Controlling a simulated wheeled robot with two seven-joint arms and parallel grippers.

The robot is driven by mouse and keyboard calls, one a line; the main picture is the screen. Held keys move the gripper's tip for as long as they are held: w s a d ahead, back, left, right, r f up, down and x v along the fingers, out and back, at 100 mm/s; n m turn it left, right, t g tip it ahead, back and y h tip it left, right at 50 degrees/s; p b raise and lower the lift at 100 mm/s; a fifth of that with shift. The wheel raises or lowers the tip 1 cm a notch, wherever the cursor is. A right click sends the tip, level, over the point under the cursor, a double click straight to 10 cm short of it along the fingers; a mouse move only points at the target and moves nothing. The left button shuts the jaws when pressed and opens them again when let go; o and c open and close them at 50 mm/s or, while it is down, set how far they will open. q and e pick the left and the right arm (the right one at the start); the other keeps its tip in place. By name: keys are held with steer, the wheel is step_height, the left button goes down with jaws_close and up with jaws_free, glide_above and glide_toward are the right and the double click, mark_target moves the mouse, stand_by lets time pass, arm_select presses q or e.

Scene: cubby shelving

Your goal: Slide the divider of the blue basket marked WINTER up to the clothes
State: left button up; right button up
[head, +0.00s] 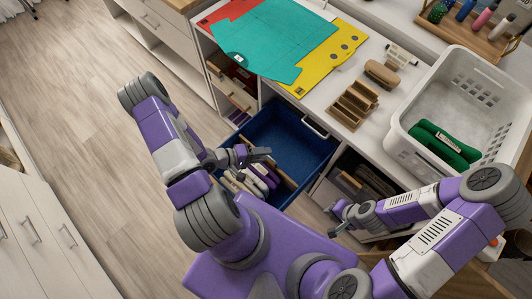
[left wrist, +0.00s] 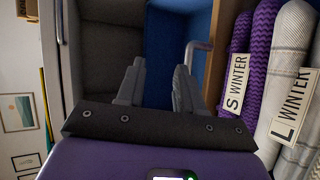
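The blue basket (head: 292,135) is pulled out below the counter. Rolled white and purple clothes (head: 256,181) fill its near-left part. A thin brown divider (head: 286,174) stands to the right of the clothes, partly hidden by my left gripper (head: 266,157), which hangs over the basket. In the left wrist view my left gripper's fingers (left wrist: 158,88) are apart with nothing between them. The blue basket wall (left wrist: 170,40) shows beyond them, and clothes with WINTER tags (left wrist: 239,80) lie to the right. My right gripper (head: 337,217) looks open and empty, right of the basket.
A white laundry basket (head: 405,138) with green cloth stands on the counter at right. A wooden organizer (head: 354,103), a brush (head: 382,73) and teal, red and yellow folding boards (head: 275,40) lie on the counter. A dark bin (head: 362,180) sits right of the blue basket. The floor at left is clear.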

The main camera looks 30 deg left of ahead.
arm_select(q)
steer(key=s+a, duration=0.1)
steer(key=s, duration=0.1)
steer(key=s+a, duration=0.2)
steer(key=shift+s+a+r, duration=0.1)
steer(key=shift+s+r, duration=0.05)
steer(key=shift+r, duration=0.05)
stand_by(0.3)
stand_by(0.4)
